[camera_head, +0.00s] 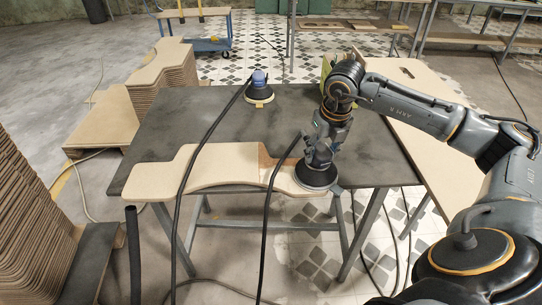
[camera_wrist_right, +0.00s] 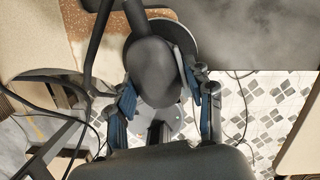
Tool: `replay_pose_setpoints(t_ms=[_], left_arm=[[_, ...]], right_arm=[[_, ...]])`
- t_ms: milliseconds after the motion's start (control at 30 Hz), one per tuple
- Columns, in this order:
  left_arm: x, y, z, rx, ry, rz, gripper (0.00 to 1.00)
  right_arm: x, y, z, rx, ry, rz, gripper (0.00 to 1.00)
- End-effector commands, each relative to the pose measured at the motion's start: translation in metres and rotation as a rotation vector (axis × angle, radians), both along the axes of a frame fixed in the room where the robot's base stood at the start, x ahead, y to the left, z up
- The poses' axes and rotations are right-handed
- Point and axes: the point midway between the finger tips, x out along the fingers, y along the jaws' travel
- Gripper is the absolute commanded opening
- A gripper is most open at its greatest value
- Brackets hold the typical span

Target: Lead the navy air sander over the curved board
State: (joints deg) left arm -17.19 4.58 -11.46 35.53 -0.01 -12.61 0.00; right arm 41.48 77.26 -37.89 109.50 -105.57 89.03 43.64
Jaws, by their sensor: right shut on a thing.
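The curved board (camera_head: 228,160) lies along the table's front edge, pale tan with a browner patch near its right end. My right gripper (camera_head: 319,150) is shut on a dark air sander (camera_head: 316,177), whose round pad sits at the board's right end. The sander's dark grey body (camera_wrist_right: 155,68) lies between my right gripper's blue-padded fingers (camera_wrist_right: 166,95) in the right wrist view. The pad is partly hidden there; whether it touches the board is unclear. My left gripper is out of view.
A second sander (camera_head: 259,88) with a blue top stands at the back of the dark table (camera_head: 310,104). Black hoses cross the board and hang over the front edge. Stacked boards (camera_head: 163,70) stand to the left, with another pale table (camera_head: 430,135) to the right.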

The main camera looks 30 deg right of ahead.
Motion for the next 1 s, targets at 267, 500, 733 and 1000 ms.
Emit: replay_pose_setpoints(t_ms=[267,500,733,1000], left_arm=[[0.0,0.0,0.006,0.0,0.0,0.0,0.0],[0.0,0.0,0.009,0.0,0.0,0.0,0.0],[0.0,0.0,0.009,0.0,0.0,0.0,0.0],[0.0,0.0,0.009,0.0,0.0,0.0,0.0]], right_arm=[[0.011,0.017,0.001,0.004,-0.003,0.004,0.0],[0.017,0.028,0.001,0.004,-0.002,0.004,0.0],[0.017,0.028,0.0,0.003,-0.002,0.002,0.0],[0.017,0.028,0.001,0.003,-0.002,0.002,0.43]])
